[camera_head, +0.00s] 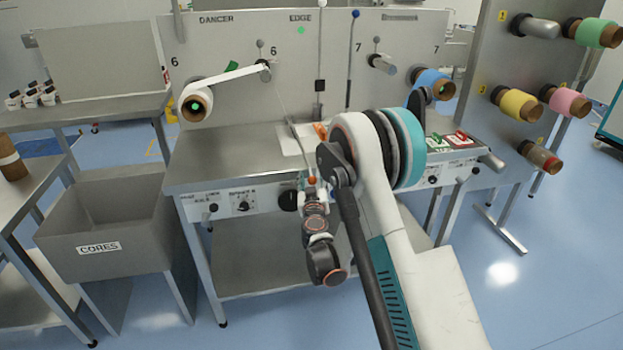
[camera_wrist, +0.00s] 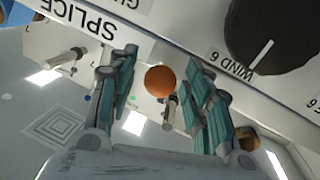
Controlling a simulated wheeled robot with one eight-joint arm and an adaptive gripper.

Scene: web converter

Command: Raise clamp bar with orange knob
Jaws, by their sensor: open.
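The orange knob (camera_wrist: 159,81) is a round ball in the wrist view, close to a short metal rod and in front of the machine's front panel. My gripper (camera_wrist: 161,66) is open, with one teal-padded finger on each side of the knob. Gaps show between the knob and both fingers. In the head view, the orange knob (camera_head: 312,181) shows small at the table's front edge, just above my gripper (camera_head: 307,193). The clamp bar itself is hard to make out; my arm hides part of that area.
The front panel (camera_wrist: 145,12) carries a SPLICE label and a large black dial (camera_wrist: 265,35) close to the right finger. A steel table (camera_head: 235,150) lies behind the gripper. A grey CORES bin (camera_head: 105,225) stands at left. Colored rolls (camera_head: 518,104) hang at right.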

